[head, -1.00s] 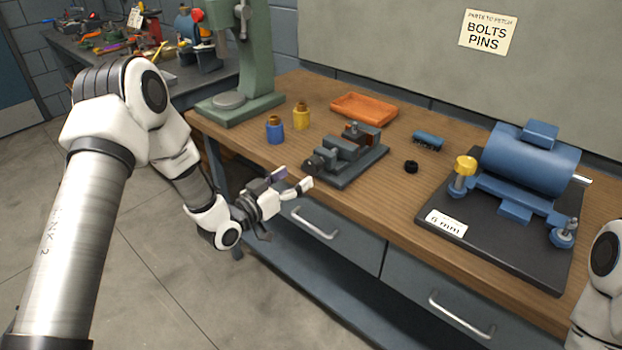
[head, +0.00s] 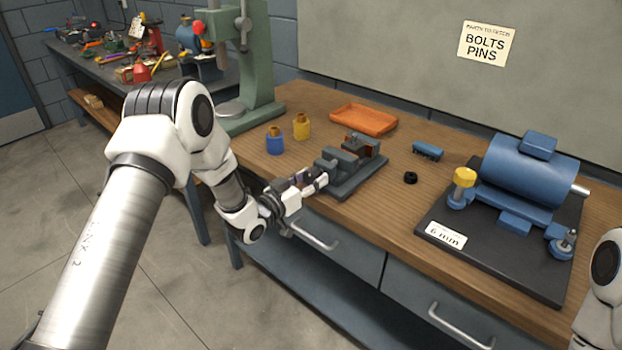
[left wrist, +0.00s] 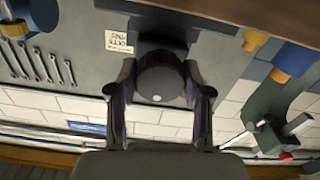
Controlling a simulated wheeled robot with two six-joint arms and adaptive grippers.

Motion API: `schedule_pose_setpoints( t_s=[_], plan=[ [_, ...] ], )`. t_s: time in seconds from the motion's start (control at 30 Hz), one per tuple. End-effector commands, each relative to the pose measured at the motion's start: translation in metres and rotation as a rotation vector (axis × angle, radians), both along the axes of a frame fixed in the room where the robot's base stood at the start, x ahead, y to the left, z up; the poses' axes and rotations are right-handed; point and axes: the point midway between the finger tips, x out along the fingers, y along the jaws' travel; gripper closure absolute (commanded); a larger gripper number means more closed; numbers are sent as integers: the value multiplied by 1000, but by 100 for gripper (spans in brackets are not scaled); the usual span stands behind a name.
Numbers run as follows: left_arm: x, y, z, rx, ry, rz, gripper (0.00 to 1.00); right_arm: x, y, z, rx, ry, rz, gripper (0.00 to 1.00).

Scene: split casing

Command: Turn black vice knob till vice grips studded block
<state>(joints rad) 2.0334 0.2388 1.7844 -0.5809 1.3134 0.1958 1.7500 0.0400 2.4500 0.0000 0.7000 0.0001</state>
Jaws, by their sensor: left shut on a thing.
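The grey vice (head: 345,185) stands on the wooden bench near its front edge. A brown block (head: 364,146) sits at the vice's far end, between its jaws; its studs and any gap to the jaws are too small to make out. My left gripper (head: 323,179) is at the vice's near end. In the left wrist view the round black knob (left wrist: 162,78) sits between its two fingers, and the gripper is shut on it. In the head view the fingers hide the knob. My right gripper is out of view; only part of that arm shows at the right edge.
Blue (head: 275,142) and yellow (head: 301,128) containers stand left of the vice, with an orange tray (head: 362,121) behind. A small blue part (head: 427,151) and a black ring (head: 410,178) lie to its right. A blue motor (head: 530,175) occupies the bench's right.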

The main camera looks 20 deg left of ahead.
Motion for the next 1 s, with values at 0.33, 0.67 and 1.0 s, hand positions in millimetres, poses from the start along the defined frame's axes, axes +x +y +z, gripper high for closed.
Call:
schedule_pose_setpoints(
  t_s=[0.33, 0.67, 1.0],
  plan=[
    [0, 0, 0, 77, -31, 1, 86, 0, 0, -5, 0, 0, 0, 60],
    [0, 0, -1, 307, -116, 1, 85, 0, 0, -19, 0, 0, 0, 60],
    [0, 0, -1, 611, -226, 2, 85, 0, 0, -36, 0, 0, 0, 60]
  ],
)
